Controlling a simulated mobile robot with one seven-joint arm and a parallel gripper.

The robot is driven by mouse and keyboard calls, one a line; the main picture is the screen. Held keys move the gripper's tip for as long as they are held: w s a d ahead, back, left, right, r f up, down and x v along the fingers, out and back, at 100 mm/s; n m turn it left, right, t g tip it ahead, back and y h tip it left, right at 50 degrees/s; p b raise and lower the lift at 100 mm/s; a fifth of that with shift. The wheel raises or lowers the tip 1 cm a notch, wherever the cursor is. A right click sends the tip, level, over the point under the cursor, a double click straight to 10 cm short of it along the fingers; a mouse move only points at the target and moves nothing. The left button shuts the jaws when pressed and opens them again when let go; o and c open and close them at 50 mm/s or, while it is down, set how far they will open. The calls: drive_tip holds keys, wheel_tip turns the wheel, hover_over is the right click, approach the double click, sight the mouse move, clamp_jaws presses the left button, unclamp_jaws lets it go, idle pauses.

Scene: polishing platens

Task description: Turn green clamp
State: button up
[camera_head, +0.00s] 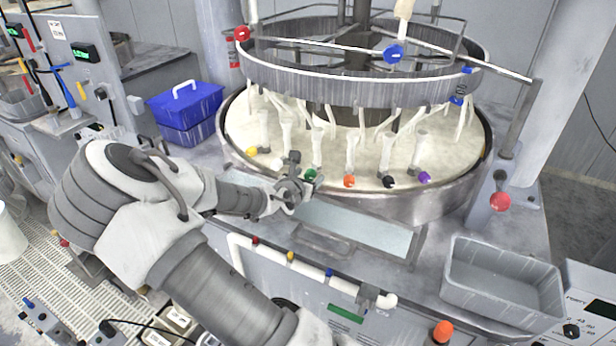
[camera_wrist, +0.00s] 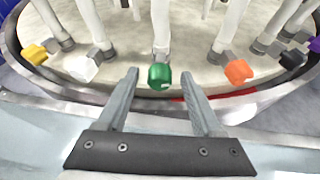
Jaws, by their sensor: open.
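The green clamp (camera_wrist: 160,76) sits at the foot of a white hose in the wrist view, near the rim of the round tank. In the head view the green clamp (camera_head: 310,174) is partly beside my gripper (camera_head: 292,192), at the tank's front edge. In the wrist view my gripper (camera_wrist: 162,92) is open, with one finger to the left and one to the right of the green clamp. The clamp appears centred between the fingertips and slightly beyond them. No contact shows, and I cannot tell the exact gap.
A white clamp (camera_wrist: 82,68) and a yellow clamp (camera_wrist: 34,54) are to the left. An orange clamp (camera_wrist: 238,71) is to the right, with black and purple ones farther right. The metal tank rim (camera_wrist: 250,100) runs under the fingers. A grey bin (camera_head: 504,290) stands at right.

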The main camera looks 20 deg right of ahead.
drive_tip(key=shift+c, duration=0.3)
clamp_jaws()
drive_tip(key=shift+f+m+t+y+b, duration=0.1)
drive_tip(key=shift+m+t+y+b, duration=0.2)
drive_tip(key=shift+m+b, duration=0.3)
drive_tip(key=shift+s+d+m, duration=0.1)
drive_tip(key=shift+m, duration=0.3)
drive_tip(key=shift+o, duration=0.3)
unclamp_jaws()
